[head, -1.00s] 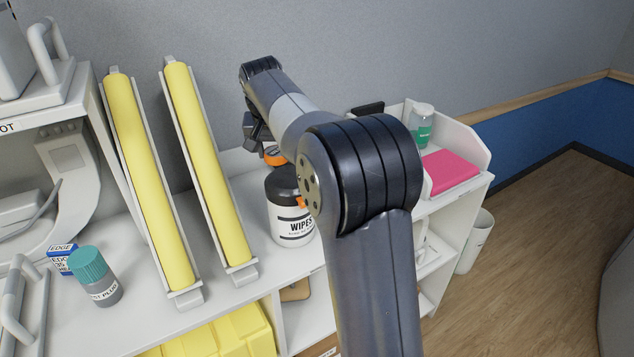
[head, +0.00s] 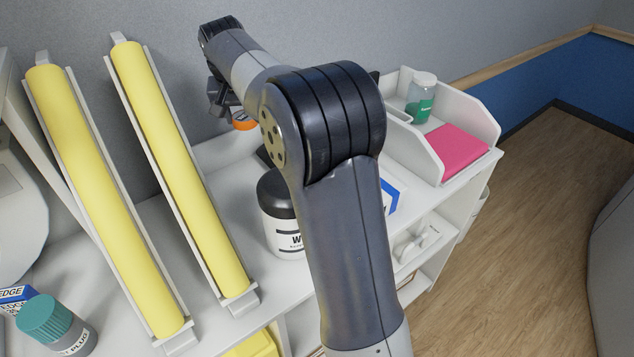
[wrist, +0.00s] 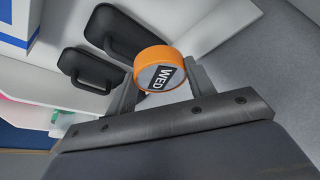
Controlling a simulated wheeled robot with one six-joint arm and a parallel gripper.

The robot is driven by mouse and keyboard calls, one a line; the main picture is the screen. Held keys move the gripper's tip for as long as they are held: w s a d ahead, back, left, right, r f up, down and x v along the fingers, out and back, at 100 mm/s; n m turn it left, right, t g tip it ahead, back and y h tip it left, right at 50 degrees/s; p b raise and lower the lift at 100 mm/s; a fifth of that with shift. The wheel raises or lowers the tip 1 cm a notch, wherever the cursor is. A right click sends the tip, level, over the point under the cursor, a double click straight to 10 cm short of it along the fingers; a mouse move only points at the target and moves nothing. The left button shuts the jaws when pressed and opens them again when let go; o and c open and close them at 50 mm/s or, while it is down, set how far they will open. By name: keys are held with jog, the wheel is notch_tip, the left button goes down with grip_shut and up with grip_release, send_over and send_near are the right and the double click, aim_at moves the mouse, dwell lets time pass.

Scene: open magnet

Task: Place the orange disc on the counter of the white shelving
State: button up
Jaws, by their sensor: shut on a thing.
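The orange disc (wrist: 160,69) has a grey face with a dark label reading "WED". In the wrist view it sits between the fingertips of my gripper (wrist: 158,88), which is shut on it. In the head view the disc (head: 243,121) shows as a small orange piece below my gripper (head: 222,108), above the back of the counter. The white shelving's counter (head: 236,158) lies beneath, partly hidden by my arm. I cannot tell the exact height of the disc over the counter.
A wipes tub (head: 278,205) stands on the counter beside my arm. Two yellow rolls in racks (head: 185,165) lean at left. Two black handled items (wrist: 90,70) lie on the white surface. A bottle (head: 421,97) and pink pad (head: 456,140) sit in the right tray.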

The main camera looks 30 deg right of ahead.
notch_tip(320, 180, down, 22)
jog(key=b, duration=0.5)
jog(key=shift+s+r, duration=0.1)
jog(key=shift+s, duration=0.05)
jog(key=o, duration=1.1)
jog(key=shift+r, duration=0.1)
jog(key=b+v, duration=0.1)
jog(key=v, duration=1.1)
jog(key=shift+b, duration=0.4)
